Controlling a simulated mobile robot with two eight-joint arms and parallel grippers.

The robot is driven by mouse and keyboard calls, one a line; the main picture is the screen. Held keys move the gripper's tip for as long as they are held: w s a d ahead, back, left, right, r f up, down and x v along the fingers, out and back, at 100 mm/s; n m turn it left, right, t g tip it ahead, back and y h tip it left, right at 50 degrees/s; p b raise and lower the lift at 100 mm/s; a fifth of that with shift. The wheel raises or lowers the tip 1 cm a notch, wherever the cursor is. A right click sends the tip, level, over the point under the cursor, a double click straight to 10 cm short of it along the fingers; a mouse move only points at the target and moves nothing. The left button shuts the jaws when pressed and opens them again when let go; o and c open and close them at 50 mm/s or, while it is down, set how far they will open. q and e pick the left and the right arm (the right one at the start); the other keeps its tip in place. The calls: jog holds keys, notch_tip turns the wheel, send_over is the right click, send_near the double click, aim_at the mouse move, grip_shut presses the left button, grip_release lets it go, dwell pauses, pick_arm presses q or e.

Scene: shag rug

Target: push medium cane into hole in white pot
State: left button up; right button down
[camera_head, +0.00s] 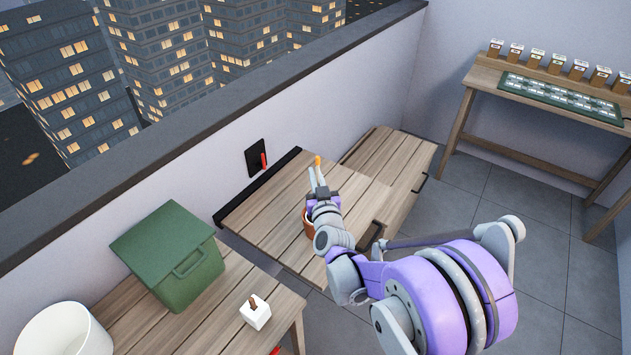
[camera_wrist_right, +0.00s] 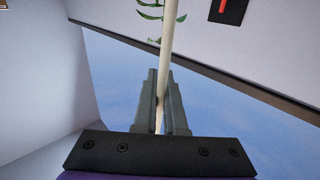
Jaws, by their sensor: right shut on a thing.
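My right gripper (camera_head: 318,178) is raised over the slatted wooden table (camera_head: 268,207), its fingers pointing towards the parapet wall. It is shut on a pale, thin cane (camera_wrist_right: 168,40), which runs between the two fingers (camera_wrist_right: 161,108) in the right wrist view and out of the top of the picture. In the head view an orange tip (camera_head: 317,160) shows at the fingertips; most of the cane cannot be made out there. A large white round pot (camera_head: 62,333) stands at the lower left, cut off by the picture edge; no hole in it can be made out. My left gripper is not in view.
A brown pot (camera_head: 306,222) is partly hidden behind my right arm. A green lidded box (camera_head: 172,255) and a small white cube (camera_head: 255,313) stand on the near table. Green leaves (camera_wrist_right: 150,10) show beside the cane in the wrist view. A side table (camera_head: 545,97) stands far right.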

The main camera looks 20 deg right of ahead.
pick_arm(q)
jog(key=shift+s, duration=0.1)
pick_arm(e)
jog(key=shift+s, duration=0.1)
jog(key=shift+f, duration=0.1)
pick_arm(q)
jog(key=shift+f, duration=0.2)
pick_arm(e)
jog(key=shift+f, duration=0.2)
jog(key=c, duration=1)
grip_release()
jog(key=shift+r, duration=0.1)
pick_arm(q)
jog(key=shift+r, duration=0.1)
